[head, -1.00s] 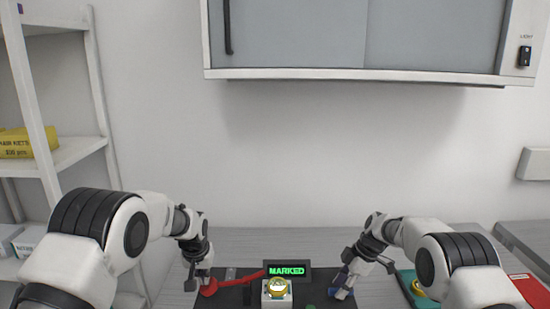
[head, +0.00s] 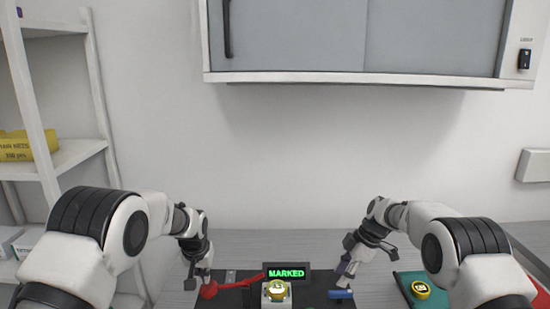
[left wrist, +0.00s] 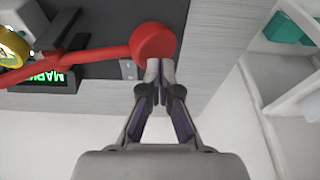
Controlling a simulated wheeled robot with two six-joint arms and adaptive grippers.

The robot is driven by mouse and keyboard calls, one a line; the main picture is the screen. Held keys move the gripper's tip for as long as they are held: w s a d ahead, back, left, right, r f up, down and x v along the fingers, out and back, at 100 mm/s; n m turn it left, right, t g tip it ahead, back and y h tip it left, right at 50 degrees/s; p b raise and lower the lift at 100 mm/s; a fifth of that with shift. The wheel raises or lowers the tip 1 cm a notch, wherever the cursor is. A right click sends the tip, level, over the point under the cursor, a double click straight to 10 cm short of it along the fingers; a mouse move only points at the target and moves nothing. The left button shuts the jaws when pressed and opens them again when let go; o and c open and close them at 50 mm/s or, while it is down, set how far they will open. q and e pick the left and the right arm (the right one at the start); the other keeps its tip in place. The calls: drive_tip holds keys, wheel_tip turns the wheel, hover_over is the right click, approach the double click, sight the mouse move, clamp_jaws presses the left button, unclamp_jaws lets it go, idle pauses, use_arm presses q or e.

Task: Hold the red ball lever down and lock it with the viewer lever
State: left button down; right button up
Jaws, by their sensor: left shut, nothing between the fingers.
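The red ball lever (head: 251,279) runs leftward from the dark instrument to its red ball (head: 209,290); the ball is large in the left wrist view (left wrist: 153,41). My left gripper (head: 204,276) is shut and empty, its fingertips against or just over the ball's edge; contact is unclear. A blue handle (head: 341,294), which may be the viewer lever, lies at the instrument's right side. My right gripper (head: 343,280) is just above and behind it; I cannot tell whether its fingers are open or whether they touch it. A display (head: 287,274) reads "MARKED" in green.
A white block with a round yellow-topped piece (head: 276,288) stands at the instrument's front middle. Another yellow round piece (head: 420,289) lies on a green mat (head: 408,278) at right. A wall cabinet (head: 360,40) hangs above; shelves (head: 60,160) stand at left.

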use_arm(q)
drive_tip(key=w+p+v, duration=0.2)
drive_tip(key=p+v, duration=0.3)
drive_tip(key=v, duration=0.3)
drive_tip(key=shift+r+p, duration=0.3)
drive_tip(key=shift+r, duration=0.2)
drive_tip(key=shift+s, duration=0.1)
